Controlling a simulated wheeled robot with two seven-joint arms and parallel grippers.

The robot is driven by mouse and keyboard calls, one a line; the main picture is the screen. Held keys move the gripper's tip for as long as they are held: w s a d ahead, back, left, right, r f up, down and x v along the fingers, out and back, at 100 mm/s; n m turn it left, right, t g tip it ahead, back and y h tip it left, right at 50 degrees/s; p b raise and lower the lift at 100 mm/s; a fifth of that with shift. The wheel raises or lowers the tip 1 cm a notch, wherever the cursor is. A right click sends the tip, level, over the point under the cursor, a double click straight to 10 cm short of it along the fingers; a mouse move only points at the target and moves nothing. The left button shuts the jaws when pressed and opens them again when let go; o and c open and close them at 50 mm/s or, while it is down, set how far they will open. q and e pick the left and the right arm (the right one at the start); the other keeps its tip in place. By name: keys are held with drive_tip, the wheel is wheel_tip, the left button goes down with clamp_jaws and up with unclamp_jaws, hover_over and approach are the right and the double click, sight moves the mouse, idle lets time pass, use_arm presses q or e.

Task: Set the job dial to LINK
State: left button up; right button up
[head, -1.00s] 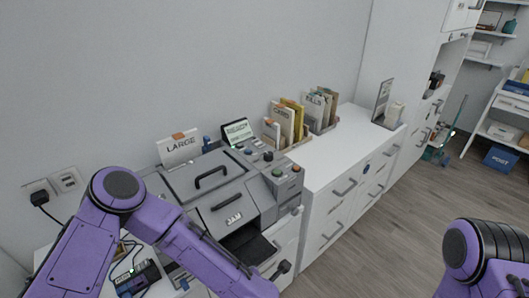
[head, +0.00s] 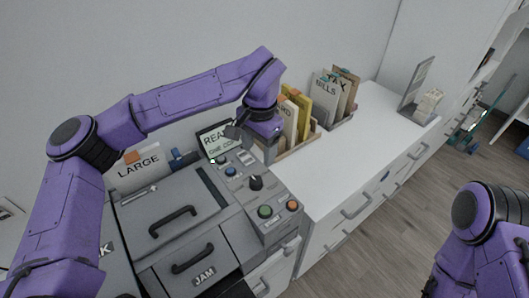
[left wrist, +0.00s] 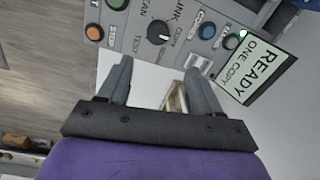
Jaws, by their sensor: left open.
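The display (left wrist: 253,62) reads READY, ONE COPY. My left gripper (head: 255,148) is open and empty over the back of the panel, apart from the dial. In the left wrist view its fingers (left wrist: 158,70) are spread, with the dial beyond the tips. My right gripper is out of view.
Green (head: 265,211) and orange (head: 292,205) buttons sit close in front of the dial. A rack of folders (head: 296,118) stands right behind the left gripper. A LARGE sign (head: 138,170) stands behind the copier.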

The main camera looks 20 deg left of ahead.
sight(256, 179)
use_arm(q)
drive_tip(key=f, duration=0.1)
drive_tip(key=f+p, duration=0.1)
drive_tip(key=f, duration=0.1)
drive_tip(key=shift+s+a, duration=0.15)
drive_tip(key=shift+s, duration=0.15)
drive_tip(key=s+f, duration=0.1)
drive_tip(key=s+f+p, duration=0.1)
drive_tip(key=s+f, duration=0.1)
drive_tip(key=f, duration=0.1)
drive_tip(key=shift+a+p, duration=0.25)
drive_tip(key=shift+p, duration=0.1)
drive_tip(key=w+f, duration=0.2)
drive_tip(key=f, duration=0.1)
drive_tip(key=shift+w+d, duration=0.1)
drive_tip(key=shift+w, duration=0.3)
drive_tip(key=shift+s+r, duration=0.1)
drive_tip(key=shift+s, duration=0.15)
drive_tip(key=shift+s+r, duration=0.15)
drive_tip(key=shift+s, duration=0.15)
drive_tip(key=c, duration=1)
drive_tip(key=shift+c, duration=0.2)
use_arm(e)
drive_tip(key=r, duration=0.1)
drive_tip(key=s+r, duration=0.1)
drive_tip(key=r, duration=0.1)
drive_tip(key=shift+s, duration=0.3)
